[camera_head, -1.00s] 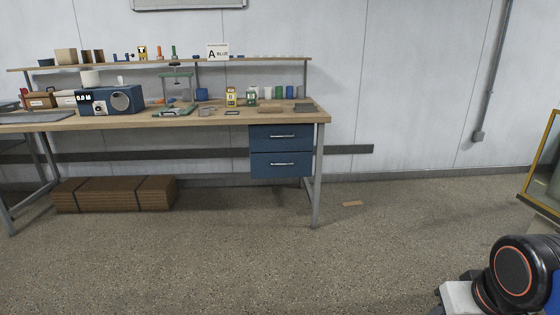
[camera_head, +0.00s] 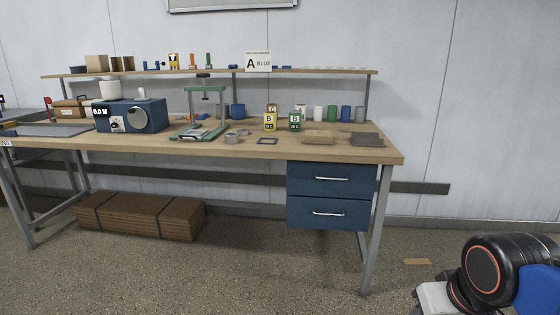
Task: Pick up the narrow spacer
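I cannot tell for sure which thing is the narrow spacer at this size. Small candidates lie on the wooden workbench (camera_head: 340,153): grey ring-like pieces (camera_head: 232,138) right of the green press, and a flat dark frame (camera_head: 267,141) near the front edge. To the right lie a brown flat piece (camera_head: 318,137) and a dark grey flat piece (camera_head: 366,140). Part of my arm shows at the lower right, well away from the bench. My gripper's fingers are not in view.
A green press (camera_head: 205,108) and a blue device (camera_head: 130,115) stand on the bench. Blue drawers (camera_head: 330,180) hang below.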

